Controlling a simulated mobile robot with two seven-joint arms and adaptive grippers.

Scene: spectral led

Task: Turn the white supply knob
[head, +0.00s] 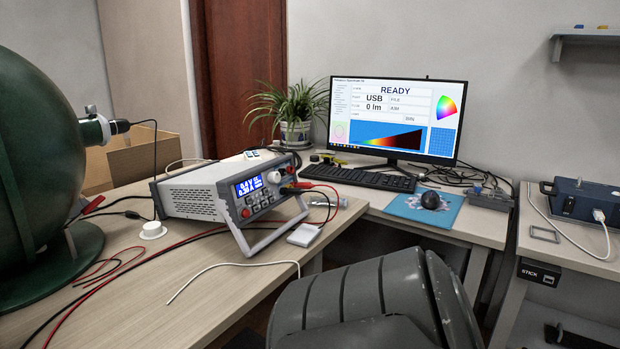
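The power supply (200,195) is a white and grey box on the wooden desk, tilted up on its grey front handle. Its dark front panel faces right and has a lit blue display (249,186) and several buttons. The white supply knob (274,177) is on this panel, just right of the display. Red and black leads are plugged in at the panel's right side. I cannot make out a pointer mark on the knob. Neither of my grippers is in view, and nothing touches the knob.
A green sphere (35,160) stands at the left. A white round cap (152,230), loose cables and a small white box (304,235) lie near the supply. A monitor (395,120) and keyboard (367,176) are behind. A dark grey rounded form covers the bottom middle.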

